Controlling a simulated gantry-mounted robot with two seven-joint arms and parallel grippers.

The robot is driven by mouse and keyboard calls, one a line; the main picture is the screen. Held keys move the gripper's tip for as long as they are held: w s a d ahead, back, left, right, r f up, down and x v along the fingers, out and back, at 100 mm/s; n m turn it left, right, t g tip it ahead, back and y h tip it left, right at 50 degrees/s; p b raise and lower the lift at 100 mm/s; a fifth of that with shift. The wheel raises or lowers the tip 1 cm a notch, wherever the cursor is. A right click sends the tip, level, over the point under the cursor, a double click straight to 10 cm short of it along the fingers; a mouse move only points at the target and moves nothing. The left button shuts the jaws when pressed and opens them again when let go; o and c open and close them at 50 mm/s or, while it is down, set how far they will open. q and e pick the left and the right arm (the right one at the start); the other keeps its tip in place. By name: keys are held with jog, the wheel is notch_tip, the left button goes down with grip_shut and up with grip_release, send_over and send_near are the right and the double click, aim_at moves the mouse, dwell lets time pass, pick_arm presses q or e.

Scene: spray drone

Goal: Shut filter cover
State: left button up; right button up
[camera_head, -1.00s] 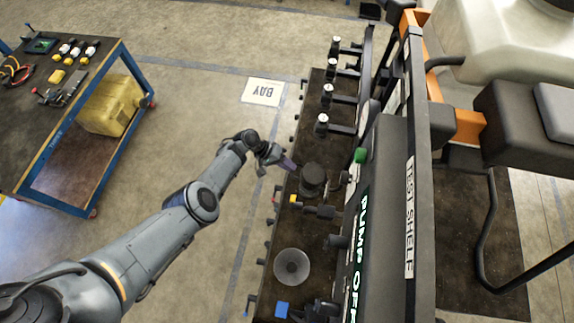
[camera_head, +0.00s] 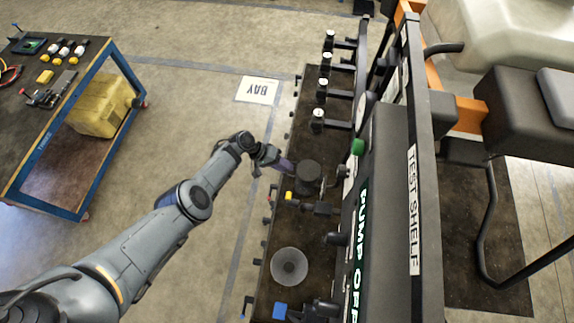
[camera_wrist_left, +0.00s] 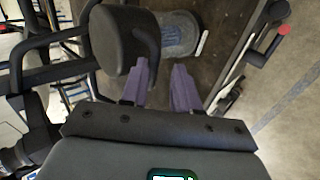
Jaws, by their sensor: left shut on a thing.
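A dark round cap (camera_head: 309,174), which looks like the filter cover, stands on the dark bench beside the test shelf. My left gripper (camera_head: 290,168) reaches it from the left, with its purple fingers at the cap's near edge. In the left wrist view, the cap (camera_wrist_left: 122,40) is large at upper left, against the left finger. A grey-blue round body (camera_wrist_left: 178,32) shows beyond the fingers. No right gripper shows.
The test shelf (camera_head: 414,210) and its pump panel stand close on the right. A yellow-tipped valve (camera_head: 300,201) and a grey disc (camera_head: 289,267) are nearer on the bench. Open floor lies left, before a tool cart (camera_head: 45,150).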

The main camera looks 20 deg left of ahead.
pick_arm(q)
jog(key=o, duration=0.3)
jog(key=shift+s+a, duration=0.1)
jog(key=shift+a, duration=0.65)
jog(key=shift+p+v, duration=2.75)
jog(key=shift+v, duration=2.5)
jog(key=shift+d+r, duration=0.15)
